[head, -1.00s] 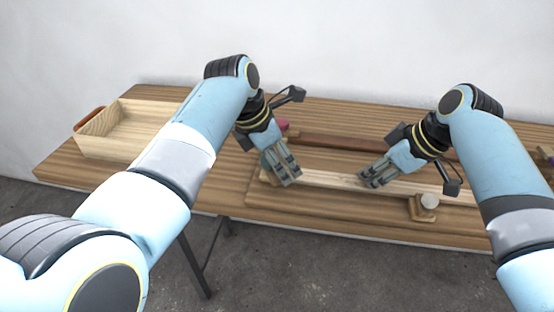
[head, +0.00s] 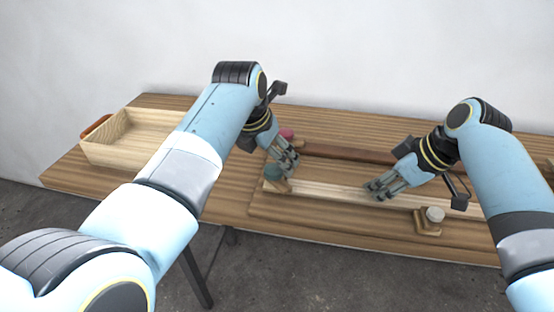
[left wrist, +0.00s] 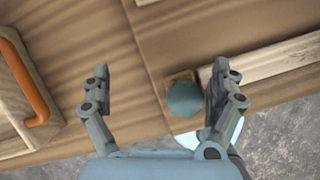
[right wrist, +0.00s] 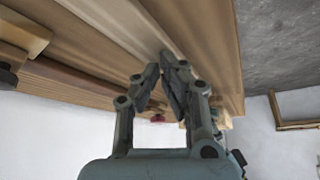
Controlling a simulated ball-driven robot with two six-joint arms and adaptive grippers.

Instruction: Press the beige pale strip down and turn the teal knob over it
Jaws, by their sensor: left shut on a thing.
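The beige pale strip (head: 330,193) lies along the front of the board; it also shows in the left wrist view (left wrist: 270,62). The teal knob (head: 273,172) sits on a small wooden block at the strip's left end; in the left wrist view it (left wrist: 185,98) is beside the right-hand finger. My left gripper (head: 290,168) is just behind and right of the knob. Its fingers (left wrist: 160,85) stand wide apart, with nothing spanning them. My right gripper (head: 372,194) is over the strip's middle, fingertips (right wrist: 162,65) drawn together; whether they touch the strip is unclear.
A dark brown strip (head: 345,152) lies behind, with a pink knob (head: 287,133) at its left end. A whitish knob (head: 435,214) on a wooden block stands at front right. A wooden tray (head: 110,153) with an orange handle is at left.

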